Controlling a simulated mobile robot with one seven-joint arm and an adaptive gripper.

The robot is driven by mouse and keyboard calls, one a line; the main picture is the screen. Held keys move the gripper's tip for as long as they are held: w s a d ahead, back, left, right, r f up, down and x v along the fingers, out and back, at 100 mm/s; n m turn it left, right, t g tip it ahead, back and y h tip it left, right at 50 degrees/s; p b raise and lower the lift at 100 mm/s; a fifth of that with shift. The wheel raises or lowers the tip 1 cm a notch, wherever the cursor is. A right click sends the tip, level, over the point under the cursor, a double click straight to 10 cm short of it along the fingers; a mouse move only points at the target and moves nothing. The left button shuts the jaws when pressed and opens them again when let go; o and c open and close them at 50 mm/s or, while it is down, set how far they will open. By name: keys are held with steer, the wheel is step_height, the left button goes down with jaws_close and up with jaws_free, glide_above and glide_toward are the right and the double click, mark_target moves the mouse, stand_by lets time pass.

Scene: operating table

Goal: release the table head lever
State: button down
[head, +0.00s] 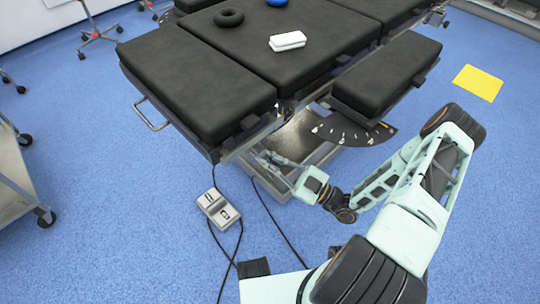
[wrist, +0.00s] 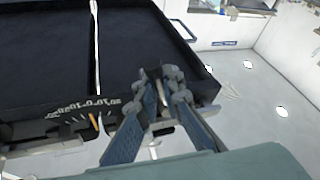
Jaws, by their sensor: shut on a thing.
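The operating table has black padded sections; the near left section (head: 195,88) lies above my gripper (head: 266,158), which is at the table's underside edge in the head view. In the wrist view my gripper (wrist: 158,78) has its two fingers closed in on a small, thin lever (wrist: 157,88) beside the dark table edge. Most of the lever is hidden by the fingers, and it cannot be made out in the head view. A scale with white numbers (wrist: 85,108) and an orange pointer (wrist: 94,122) shows left of the fingers.
A separate black pad (head: 387,72) and a dark fan-shaped scale plate (head: 350,131) are close to my arm. A grey foot pedal (head: 218,209) with cables lies on the blue floor. A trolley (head: 14,178) stands at left. A white box (head: 287,41) rests on the table.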

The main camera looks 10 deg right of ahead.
steer(key=shift+s+f+m, duration=0.1)
steer(key=shift+m, duration=0.2)
steer(key=c, duration=2)
jaws_free()
steer(key=shift+c, duration=0.2)
steer(key=v, duration=0.7)
steer(key=shift+s, duration=0.2)
steer(key=shift+d, duration=0.15)
